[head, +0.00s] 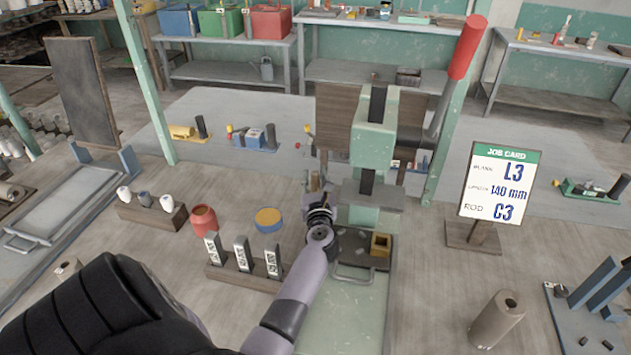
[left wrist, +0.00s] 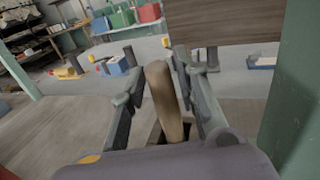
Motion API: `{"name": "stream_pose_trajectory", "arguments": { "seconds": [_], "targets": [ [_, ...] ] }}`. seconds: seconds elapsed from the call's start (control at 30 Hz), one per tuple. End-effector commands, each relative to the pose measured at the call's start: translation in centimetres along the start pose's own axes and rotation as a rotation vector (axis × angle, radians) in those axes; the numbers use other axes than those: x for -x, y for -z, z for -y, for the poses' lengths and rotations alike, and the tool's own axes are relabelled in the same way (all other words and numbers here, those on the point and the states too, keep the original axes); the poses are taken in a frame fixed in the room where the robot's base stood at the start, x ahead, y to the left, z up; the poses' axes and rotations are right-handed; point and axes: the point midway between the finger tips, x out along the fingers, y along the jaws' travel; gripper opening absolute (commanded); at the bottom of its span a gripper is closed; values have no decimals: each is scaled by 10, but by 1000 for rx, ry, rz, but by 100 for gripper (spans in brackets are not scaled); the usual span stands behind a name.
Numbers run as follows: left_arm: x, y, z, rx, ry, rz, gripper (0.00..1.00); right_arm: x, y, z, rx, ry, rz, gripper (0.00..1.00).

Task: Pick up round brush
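A tan wooden handle, which looks like the round brush (left wrist: 166,100), stands nearly upright and slightly tilted in the left wrist view. Its lower end meets a dark square opening, and its bristles are not visible. My left gripper (left wrist: 155,58) has one finger on each side of the handle. The fingers are apart, with a gap on the left side; the right finger is very close, and I cannot tell if it touches. In the head view my left gripper (head: 318,205) is beside the green press, and the handle is mostly hidden there. My right gripper is not in view.
The green press (head: 375,140) with a red-ended lever stands just right of the gripper. A job card (head: 495,182) stands at the right.

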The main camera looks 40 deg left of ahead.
Motion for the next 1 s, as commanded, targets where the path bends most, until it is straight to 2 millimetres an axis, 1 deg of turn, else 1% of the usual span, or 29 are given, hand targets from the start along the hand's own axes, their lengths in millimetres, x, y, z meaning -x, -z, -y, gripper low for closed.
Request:
{"name": "stream_pose_trajectory", "arguments": {
  "seconds": [0.03,0.07,0.17,0.27,0.4,0.53,0.83,0.9,1.0],
  "targets": [
    [0,0,0,0,0,0,23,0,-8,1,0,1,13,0],
    [0,0,0,0,0,0,21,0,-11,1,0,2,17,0],
    [0,0,0,0,0,0,15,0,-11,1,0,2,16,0],
    [0,0,0,0,0,0,8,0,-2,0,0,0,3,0],
    [0,0,0,0,0,0,0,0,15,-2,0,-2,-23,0],
    [0,0,0,0,0,0,0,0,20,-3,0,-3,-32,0],
    [2,-4,0,4,0,0,0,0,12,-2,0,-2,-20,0],
    [4,-9,-2,4,0,1,0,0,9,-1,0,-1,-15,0],
    [3,-26,-2,4,-1,2,0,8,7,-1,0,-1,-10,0]
  ]
}}
